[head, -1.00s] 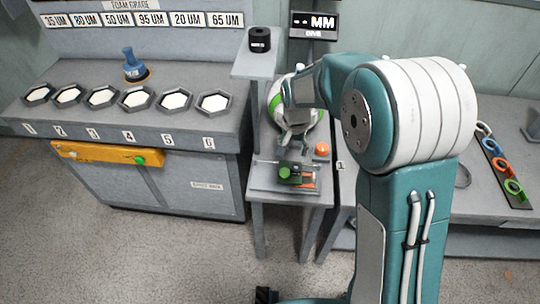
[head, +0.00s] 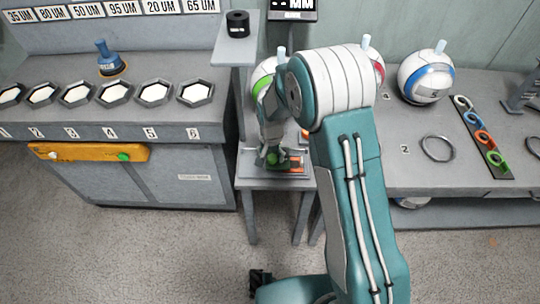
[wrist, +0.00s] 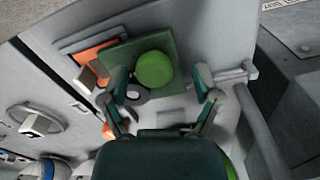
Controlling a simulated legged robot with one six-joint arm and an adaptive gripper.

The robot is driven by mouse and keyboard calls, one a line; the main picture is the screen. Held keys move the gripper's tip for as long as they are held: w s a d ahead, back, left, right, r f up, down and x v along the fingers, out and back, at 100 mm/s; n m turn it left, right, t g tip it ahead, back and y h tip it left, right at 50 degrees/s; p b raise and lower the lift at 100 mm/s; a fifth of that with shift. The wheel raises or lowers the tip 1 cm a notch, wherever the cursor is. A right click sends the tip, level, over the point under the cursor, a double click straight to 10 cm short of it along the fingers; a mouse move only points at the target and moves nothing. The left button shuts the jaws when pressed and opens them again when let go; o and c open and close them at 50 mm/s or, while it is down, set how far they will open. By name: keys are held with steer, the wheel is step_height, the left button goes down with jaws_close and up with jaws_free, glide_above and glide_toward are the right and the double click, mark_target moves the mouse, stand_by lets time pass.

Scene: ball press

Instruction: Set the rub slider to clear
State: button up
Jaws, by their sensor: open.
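The rub slider is a green block with a round green knob (wrist: 154,70), seen close up in the wrist view. An orange plate (wrist: 92,56) lies beside it. In the head view the slider's base (head: 243,166) is on the small grey stand, and the slider is partly hidden by my gripper (head: 270,158). In the wrist view my gripper (wrist: 160,88) is open, with one finger on each side of the knob. A gap shows between each finger and the knob. I cannot read any clear mark on the slider.
A ball with a green band (head: 264,88) stands behind my arm on the stand. A grey post with a shelf (head: 234,50) rises on the left. The bench with hexagonal pads (head: 154,92) is further left. The right table holds a blue-banded ball (head: 426,77) and coloured rings (head: 485,140).

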steer(key=shift+d, duration=0.5)
steer(key=shift+a, duration=0.35)
jaws_close()
steer(key=a, duration=0.8)
steer(key=shift+a+f, duration=0.1)
steer(key=shift+f, duration=0.05)
steer(key=shift+w, duration=0.1)
